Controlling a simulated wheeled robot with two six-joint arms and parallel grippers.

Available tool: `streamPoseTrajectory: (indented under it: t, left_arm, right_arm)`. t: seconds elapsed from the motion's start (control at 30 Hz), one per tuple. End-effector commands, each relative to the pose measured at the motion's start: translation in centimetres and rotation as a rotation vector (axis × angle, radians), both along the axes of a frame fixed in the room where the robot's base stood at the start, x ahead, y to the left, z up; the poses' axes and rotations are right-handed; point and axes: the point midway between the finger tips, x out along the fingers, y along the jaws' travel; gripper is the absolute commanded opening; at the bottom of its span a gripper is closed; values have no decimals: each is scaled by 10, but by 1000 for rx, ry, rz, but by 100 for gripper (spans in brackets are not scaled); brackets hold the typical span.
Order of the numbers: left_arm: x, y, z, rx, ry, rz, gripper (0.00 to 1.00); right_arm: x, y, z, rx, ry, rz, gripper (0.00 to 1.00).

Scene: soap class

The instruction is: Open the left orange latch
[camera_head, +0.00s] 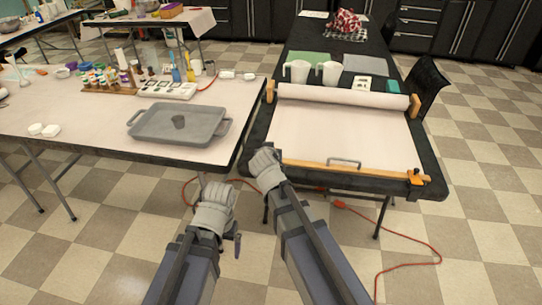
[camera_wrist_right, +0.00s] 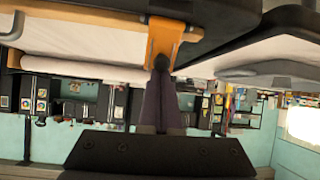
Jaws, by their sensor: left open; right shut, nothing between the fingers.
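The left orange latch (camera_wrist_right: 165,42) shows in the right wrist view, on the edge of the dark table; in the head view my right gripper hides it. My right gripper (camera_head: 264,156) is at the near left corner of the paper-covered table. Its shut fingers (camera_wrist_right: 162,70) hold nothing, and their tips overlap the lower end of the latch; I cannot tell if they touch. The right orange latch (camera_head: 416,178) is at the near right corner. My left gripper (camera_head: 221,188) is open and empty, below the gap between the tables.
The dark table (camera_head: 434,183) carries a paper roll (camera_head: 343,97), a wooden bar (camera_head: 385,174) with a metal handle (camera_head: 344,161), and white jugs. The left table (camera_head: 60,145) holds a grey tray (camera_head: 150,123). A red cord (camera_head: 405,243) lies on the floor.

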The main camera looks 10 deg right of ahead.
Motion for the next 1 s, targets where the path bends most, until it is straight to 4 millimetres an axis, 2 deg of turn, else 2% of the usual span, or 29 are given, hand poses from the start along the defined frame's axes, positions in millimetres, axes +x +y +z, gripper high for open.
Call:
streamPoseTrajectory:
  t: [0.03, 0.23, 0.67, 1.0]
  left_arm:
    - [0, 0, -10, 0, 0, 0, 99]
    - [0, 0, -25, 0, 0, 0, 99]
    - [0, 0, -23, 0, 0, 0, 99]
    - [0, 0, -8, 0, 0, 0, 99]
  right_arm:
    - [-4, 0, -7, -7, -15, -3, 0]
    - [-11, 2, -6, -33, -93, 0, 0]
    - [-11, 4, -3, -33, -97, 1, 0]
    - [-11, 4, 12, -35, -98, 3, 0]
